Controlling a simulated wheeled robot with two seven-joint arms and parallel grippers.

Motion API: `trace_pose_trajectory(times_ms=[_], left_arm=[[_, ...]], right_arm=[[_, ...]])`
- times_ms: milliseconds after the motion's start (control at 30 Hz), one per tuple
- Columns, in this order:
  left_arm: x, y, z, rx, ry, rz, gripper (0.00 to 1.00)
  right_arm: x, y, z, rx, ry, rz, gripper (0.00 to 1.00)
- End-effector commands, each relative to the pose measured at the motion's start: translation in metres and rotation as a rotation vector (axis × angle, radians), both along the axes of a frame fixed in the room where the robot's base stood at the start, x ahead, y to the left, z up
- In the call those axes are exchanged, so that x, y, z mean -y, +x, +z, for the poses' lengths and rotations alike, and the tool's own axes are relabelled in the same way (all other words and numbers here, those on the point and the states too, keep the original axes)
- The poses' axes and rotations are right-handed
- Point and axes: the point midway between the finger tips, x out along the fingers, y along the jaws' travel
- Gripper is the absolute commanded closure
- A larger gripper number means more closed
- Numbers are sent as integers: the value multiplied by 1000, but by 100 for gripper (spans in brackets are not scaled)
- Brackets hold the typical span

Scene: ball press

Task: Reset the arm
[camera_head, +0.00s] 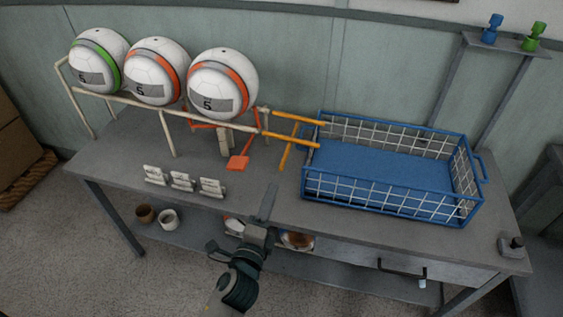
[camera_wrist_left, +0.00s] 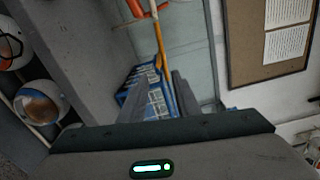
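My left gripper (camera_head: 268,203) is in front of the table's front edge, between the small white label stands and the blue basket in the head view. Its fingers point up and away, over the front part of the tabletop. It touches nothing that I can see. In the left wrist view, a grey finger (camera_wrist_left: 185,96) shows right of centre with the basket's blue and white mesh beside it. The gripper looks open and empty, though the gap is partly unclear. My right gripper is in neither view.
Three soccer balls (camera_head: 224,83) rest on a rail rack at the back left of the table (camera_head: 240,182). A blue wire basket (camera_head: 390,205) stands at the right. White stands (camera_head: 182,181) are near the front edge. Cups (camera_head: 167,218) sit on the lower shelf.

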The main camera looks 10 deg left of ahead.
Motion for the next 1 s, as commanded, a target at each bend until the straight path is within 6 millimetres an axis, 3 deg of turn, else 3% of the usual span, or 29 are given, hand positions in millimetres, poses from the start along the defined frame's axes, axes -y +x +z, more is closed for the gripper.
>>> trace_pose_trajectory(times_ms=[267,367,467,633,767,1000], left_arm=[[1,0,-10,-19,-16,-4,70],[3,1,-32,-58,-53,-12,70],[5,-1,-68,-125,-119,-20,70],[8,-15,-158,-295,-294,-16,70],[6,-40,-236,-444,-458,20,70],[-6,-112,-369,-699,-776,172,70]], right_arm=[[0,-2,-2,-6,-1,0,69],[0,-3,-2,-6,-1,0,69],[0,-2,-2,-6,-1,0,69],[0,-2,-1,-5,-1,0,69],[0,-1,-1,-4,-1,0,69],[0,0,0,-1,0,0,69]])
